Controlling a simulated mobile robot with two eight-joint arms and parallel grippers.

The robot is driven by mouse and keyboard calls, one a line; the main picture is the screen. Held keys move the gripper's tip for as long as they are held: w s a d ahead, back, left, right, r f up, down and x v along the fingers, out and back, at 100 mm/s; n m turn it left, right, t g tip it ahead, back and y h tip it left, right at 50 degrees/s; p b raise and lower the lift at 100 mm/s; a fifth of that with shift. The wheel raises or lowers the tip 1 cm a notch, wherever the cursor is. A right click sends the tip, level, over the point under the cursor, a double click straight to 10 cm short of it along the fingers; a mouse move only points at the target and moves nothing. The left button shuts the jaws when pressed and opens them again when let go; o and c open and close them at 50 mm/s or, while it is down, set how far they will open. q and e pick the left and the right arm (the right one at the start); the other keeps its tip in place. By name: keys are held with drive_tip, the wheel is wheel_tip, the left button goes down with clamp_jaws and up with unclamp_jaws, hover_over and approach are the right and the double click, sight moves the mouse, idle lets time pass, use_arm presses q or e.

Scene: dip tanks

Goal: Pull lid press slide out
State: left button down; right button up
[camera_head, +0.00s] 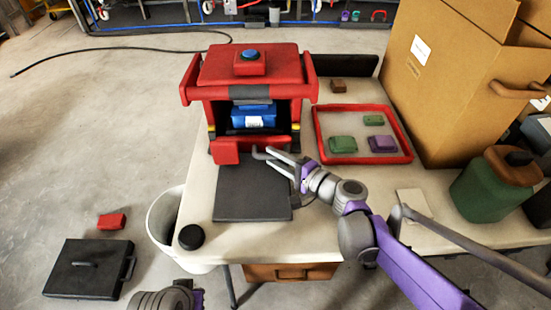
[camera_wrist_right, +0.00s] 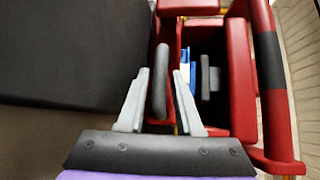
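The red lid press (camera_head: 250,75) stands on the table with a round blue button on top. A blue piece with a white label (camera_head: 254,121) sits inside its opening. A red slide front (camera_head: 225,151) shows low at the press's front, partly hidden by my right gripper. My right gripper (camera_head: 273,158) is at this front; in the right wrist view (camera_wrist_right: 160,95) its fingers stand apart on either side of a dark grey handle bar (camera_wrist_right: 160,78). A gap shows between the bar and the right finger. Only part of my left arm shows at the bottom; its fingers are out of view.
A dark mat (camera_head: 250,192) lies before the press. A red-rimmed tray (camera_head: 408,150) with green and purple pieces lies to the right, near a large cardboard box (camera_head: 450,85). A black puck (camera_head: 191,237) sits at the front left table corner. A white bin (camera_head: 163,220) stands beside the table.

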clamp_jaws()
idle(1.5)
